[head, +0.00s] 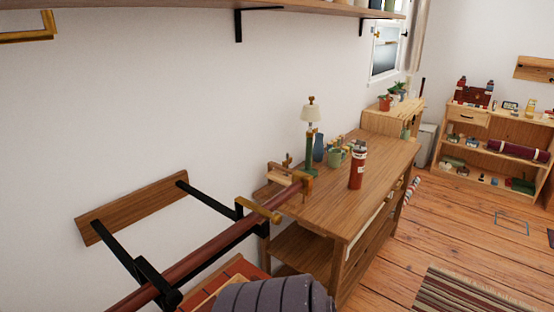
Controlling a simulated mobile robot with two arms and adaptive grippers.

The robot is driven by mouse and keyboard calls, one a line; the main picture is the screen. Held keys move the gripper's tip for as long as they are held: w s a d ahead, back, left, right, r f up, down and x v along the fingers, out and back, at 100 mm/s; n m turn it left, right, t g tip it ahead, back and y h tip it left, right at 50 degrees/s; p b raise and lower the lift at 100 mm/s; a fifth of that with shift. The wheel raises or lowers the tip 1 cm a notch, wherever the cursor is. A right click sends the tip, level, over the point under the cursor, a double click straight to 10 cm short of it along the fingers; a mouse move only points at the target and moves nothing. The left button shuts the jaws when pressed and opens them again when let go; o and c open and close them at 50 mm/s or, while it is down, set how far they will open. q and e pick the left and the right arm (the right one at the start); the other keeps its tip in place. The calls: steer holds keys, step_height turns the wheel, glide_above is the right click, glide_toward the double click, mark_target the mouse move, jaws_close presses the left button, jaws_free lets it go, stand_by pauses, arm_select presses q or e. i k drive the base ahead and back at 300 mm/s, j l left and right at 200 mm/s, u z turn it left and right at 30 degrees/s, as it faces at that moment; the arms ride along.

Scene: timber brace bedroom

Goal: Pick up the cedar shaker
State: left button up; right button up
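A red-brown cylinder with a pale band and a dark top (357,168) stands upright on the wooden dresser (385,165). It looks like the cedar shaker, but its label is too small to read. Neither of my grippers shows in the head view.
A lamp with a green stem (310,140) and a blue vase (319,147) stand behind the cylinder. A dark red rail (215,250) on black brackets juts along the wall at left. A grey roll (275,296) lies at the bottom. Wooden floor is open at right.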

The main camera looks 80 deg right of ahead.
mark_target(358, 162)
steer(key=z, duration=3.35)
steer(key=i+l, duration=0.65)
